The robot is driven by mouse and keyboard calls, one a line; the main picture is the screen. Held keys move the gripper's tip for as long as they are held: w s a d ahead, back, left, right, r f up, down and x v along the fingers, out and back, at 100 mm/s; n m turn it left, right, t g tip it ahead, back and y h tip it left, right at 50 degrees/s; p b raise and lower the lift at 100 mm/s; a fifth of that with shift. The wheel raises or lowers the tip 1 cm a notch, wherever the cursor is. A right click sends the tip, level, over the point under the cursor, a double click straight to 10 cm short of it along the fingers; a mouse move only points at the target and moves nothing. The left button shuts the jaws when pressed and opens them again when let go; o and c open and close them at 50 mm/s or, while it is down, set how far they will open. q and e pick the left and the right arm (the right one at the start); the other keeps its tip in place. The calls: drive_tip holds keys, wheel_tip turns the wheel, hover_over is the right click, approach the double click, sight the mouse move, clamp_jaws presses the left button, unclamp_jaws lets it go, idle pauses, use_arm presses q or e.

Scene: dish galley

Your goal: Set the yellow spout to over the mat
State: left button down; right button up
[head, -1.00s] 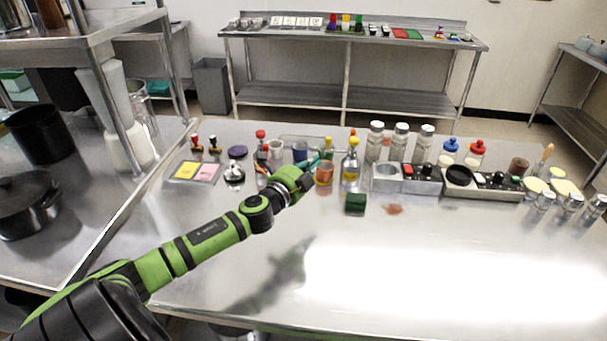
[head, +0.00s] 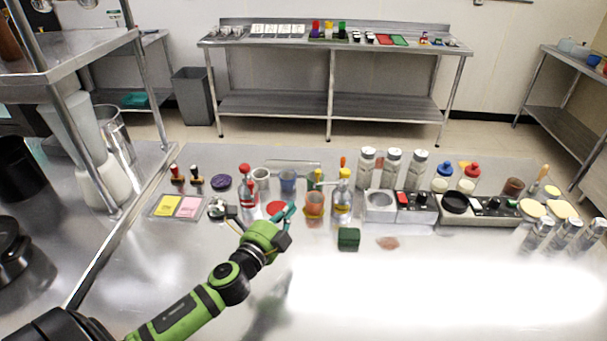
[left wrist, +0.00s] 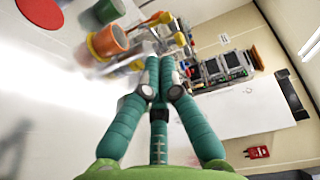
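The yellow spout (head: 344,173) tops a clear bottle (head: 342,208) standing behind the orange cup's right side. A round red mat (head: 277,208) lies flat on the steel table, left of the orange cup (head: 314,206); it also shows at the top left of the left wrist view (left wrist: 40,12). I cannot tell exactly which way the spout points. My left gripper (head: 287,214) is just in front of the mat, apart from the bottle. In the left wrist view its teal fingers (left wrist: 160,62) come together at the tips with nothing between them. My right gripper is out of view.
A red-topped bottle (head: 248,195) stands left of the mat. Shakers (head: 392,168) and control boxes (head: 417,207) stand to the right. The table's front is clear.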

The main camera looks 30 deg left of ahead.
sight(317, 177)
use_arm(q)
drive_tip(key=w+p, duration=0.1)
drive_tip(key=w, duration=1)
drive_tip(key=shift+w+p, duration=0.1)
drive_tip(key=shift+p, duration=0.3)
drive_tip(key=shift+w+f, duration=0.1)
drive_tip(key=shift+w, duration=0.15)
drive_tip(key=shift+w+a+r+b, duration=0.2)
drive_tip(key=shift+w+a+b, duration=0.15)
drive_tip(key=shift+w+a, duration=0.25)
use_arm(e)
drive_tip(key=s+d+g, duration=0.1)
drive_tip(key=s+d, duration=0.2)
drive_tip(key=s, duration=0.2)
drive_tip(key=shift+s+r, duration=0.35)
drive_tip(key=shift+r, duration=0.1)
use_arm(q)
drive_tip(key=shift+w+d, duration=0.1)
